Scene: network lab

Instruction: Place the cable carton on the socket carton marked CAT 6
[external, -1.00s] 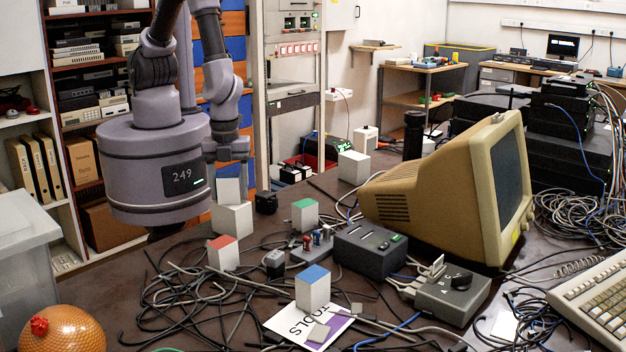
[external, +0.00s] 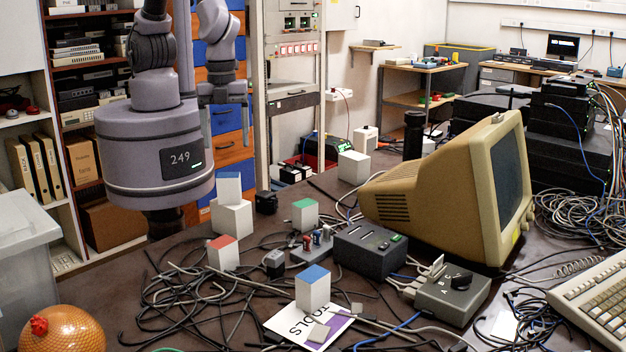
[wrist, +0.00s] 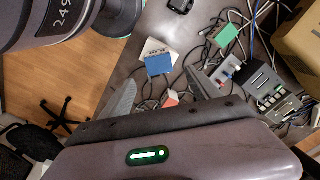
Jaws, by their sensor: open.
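A small carton with a blue top, likely the cable carton (external: 228,186), rests on a larger white carton (external: 232,216) at the table's left edge. In the wrist view the blue-topped carton (wrist: 158,65) lies on the white carton (wrist: 153,46), which bears small print that I cannot read surely; it is likely the socket carton. My gripper (external: 225,112) is open and empty, raised clear above the two cartons. In the wrist view my gripper's fingers (wrist: 160,92) stand apart with nothing between them.
Red-topped (external: 223,254), green-topped (external: 305,215) and blue-topped (external: 312,290) cartons stand nearby, with a plain white carton (external: 353,167) farther back. Loose cables (external: 180,300) cover the front of the table. A beige monitor (external: 445,190) stands to the right.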

